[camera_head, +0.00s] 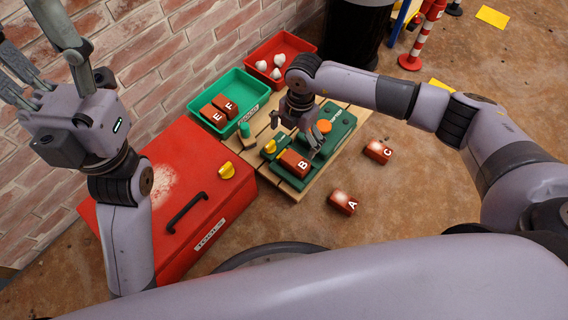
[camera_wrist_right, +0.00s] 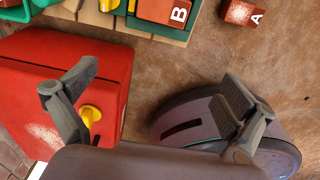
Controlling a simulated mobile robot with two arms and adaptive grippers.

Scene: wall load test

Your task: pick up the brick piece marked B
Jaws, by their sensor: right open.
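The brown-red brick marked B (camera_head: 293,164) lies on a green tray-like fixture (camera_head: 340,134) on the wooden pallet. It also shows at the top edge of the right wrist view (camera_wrist_right: 168,11). My right gripper (camera_head: 297,136) is open and empty. It hangs just behind and above brick B in the head view, pointing down, and partly covers the fixture. I cannot tell its exact height over the brick. In the right wrist view its two fingers (camera_wrist_right: 157,105) are wide apart with nothing between them. My left gripper (camera_head: 35,55) is raised at the upper left, open and empty.
Bricks A (camera_head: 343,202) and C (camera_head: 378,151) lie on the floor to the right. A green bin (camera_head: 262,92) holds bricks E and F. A red bin (camera_head: 307,42) holds white pieces. A red toolbox (camera_head: 215,205) with a black handle stands left of the pallet, by the brick wall.

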